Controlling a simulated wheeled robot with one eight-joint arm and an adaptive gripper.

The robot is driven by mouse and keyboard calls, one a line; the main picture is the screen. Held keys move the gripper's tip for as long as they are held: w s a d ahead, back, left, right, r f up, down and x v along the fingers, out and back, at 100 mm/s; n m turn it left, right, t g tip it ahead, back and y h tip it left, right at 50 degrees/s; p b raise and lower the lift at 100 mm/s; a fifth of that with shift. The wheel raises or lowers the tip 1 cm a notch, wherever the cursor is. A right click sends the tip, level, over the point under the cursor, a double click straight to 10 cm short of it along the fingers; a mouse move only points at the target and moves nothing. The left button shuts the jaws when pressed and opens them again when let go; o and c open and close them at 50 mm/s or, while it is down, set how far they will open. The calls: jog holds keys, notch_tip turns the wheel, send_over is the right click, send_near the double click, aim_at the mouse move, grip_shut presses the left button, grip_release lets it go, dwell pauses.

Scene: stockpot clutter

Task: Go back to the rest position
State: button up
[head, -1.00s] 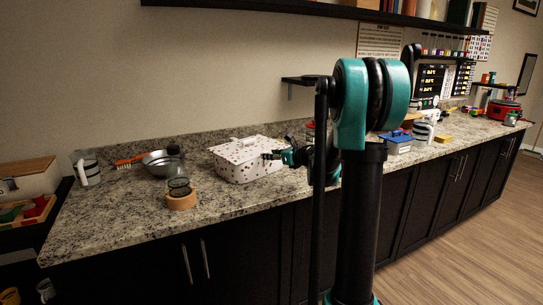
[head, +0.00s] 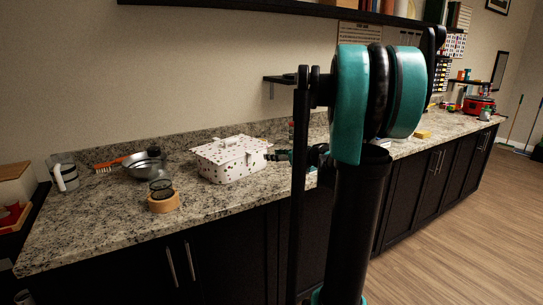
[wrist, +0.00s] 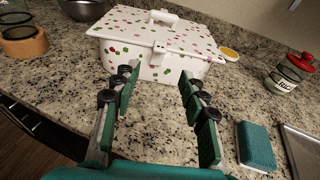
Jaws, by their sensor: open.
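My gripper (wrist: 160,82) is open and empty in the wrist view, its two dark green fingers spread apart above the granite counter. It points at the front of a white lidded box (wrist: 150,62) with coloured spots, and a gap shows between the fingertips and the box. In the head view the box (head: 230,160) stands on the counter with its lid on, and my gripper (head: 274,155) is just to its right, partly hidden behind my own arm.
On the counter (head: 110,222) are a wooden ring with a dark glass (head: 163,203), a metal bowl (head: 140,168), an orange brush (head: 108,165) and a mug (head: 66,175). A red-lidded jar (wrist: 290,72) and a teal sponge (wrist: 256,146) lie right of my gripper. A shelf (head: 280,10) hangs above.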

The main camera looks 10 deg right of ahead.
jog(key=shift+r, duration=0.1)
jog(key=s+d+r+m+t+h, duration=0.1)
jog(key=d+r+m+t+h, duration=0.3)
jog(key=m, duration=0.6)
jog(key=s+d+r+m+t+h, duration=0.1)
jog(key=d+r+m+t+h, duration=0.15)
jog(key=m+h, duration=0.45)
jog(key=s+d+f+m+g+h, duration=0.4)
jog(key=s+f+m, duration=0.4)
jog(key=m, duration=0.6)
jog(key=s+a+f+m+g+y, duration=0.3)
jog(key=s+a+f+m+g, duration=0.2)
jog(key=s+f, duration=0.6)
jog(key=s+a+f+m+g+y, duration=0.3)
jog(key=s+a+f+m+g, duration=0.3)
jog(key=s+f, duration=0.5)
jog(key=shift+a+f+m+y, duration=0.3)
jog(key=shift+a+m, duration=0.1)
jog(key=shift+a, duration=0.7)
